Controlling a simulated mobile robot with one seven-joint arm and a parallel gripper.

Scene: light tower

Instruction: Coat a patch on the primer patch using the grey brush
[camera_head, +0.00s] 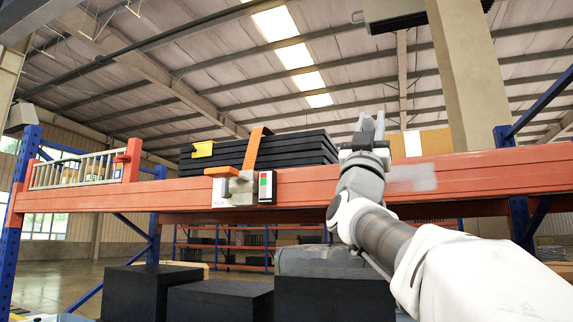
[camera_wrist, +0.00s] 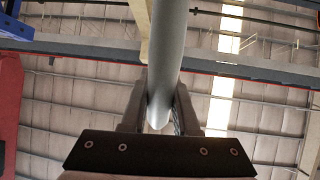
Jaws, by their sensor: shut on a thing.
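The primer patch (camera_head: 412,177) is a pale, whitish-grey area on the front of the orange beam, right of my gripper in the head view. My gripper (camera_head: 366,132) points up in front of the beam, left of the patch and apart from it in the picture. In the wrist view my gripper (camera_wrist: 160,108) is shut on a smooth grey rod, the grey brush (camera_wrist: 168,50), held between both fingers. The brush's rounded end sits near the palm. Its bristles cannot be made out, and the brush is hard to separate from the fingers in the head view.
The orange beam (camera_head: 470,181) spans blue uprights (camera_head: 517,215). Left on it are a metal bracket with an orange handle (camera_head: 228,182), a control box with red and green buttons (camera_head: 266,187) and a caged rack (camera_head: 80,171). Black slabs (camera_head: 290,150) lie behind; black boxes (camera_head: 220,300) stand below.

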